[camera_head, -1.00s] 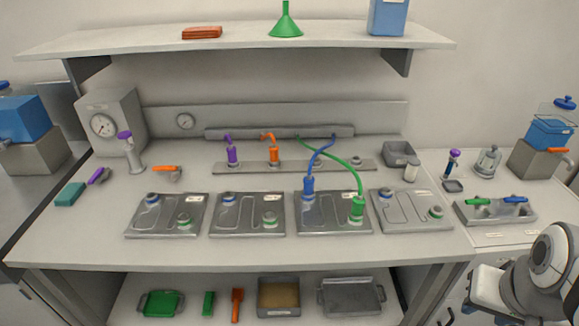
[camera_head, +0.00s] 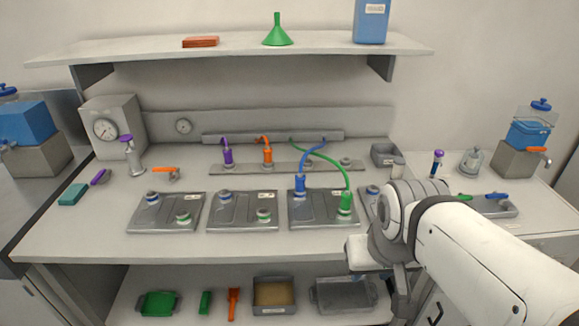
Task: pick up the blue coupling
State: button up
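The blue coupling (camera_head: 300,184) stands upright on the left rear port of the third plate (camera_head: 322,222) from the left. A blue hose (camera_head: 309,158) runs from its top up to the rail at the back wall. The green coupling (camera_head: 346,203) stands on the same plate, just to the right and nearer the front, with a green hose arching behind. My gripper (camera_head: 394,292) hangs at the front edge of the bench, right of and well below the blue coupling in the picture, apart from it. Its fingers are seen edge-on and partly hidden, so its opening is unclear.
Purple (camera_head: 227,154) and orange (camera_head: 267,154) couplings stand on the rear strip. My arm covers most of the fourth plate (camera_head: 367,207) and part of the right tray (camera_head: 503,211). A shelf (camera_head: 240,47) overhangs the back. The bench front left of my gripper is clear.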

aim_at(299, 179)
jog(key=z, duration=0.05)
jog(key=i, duration=1)
jog(key=u, duration=0.05)
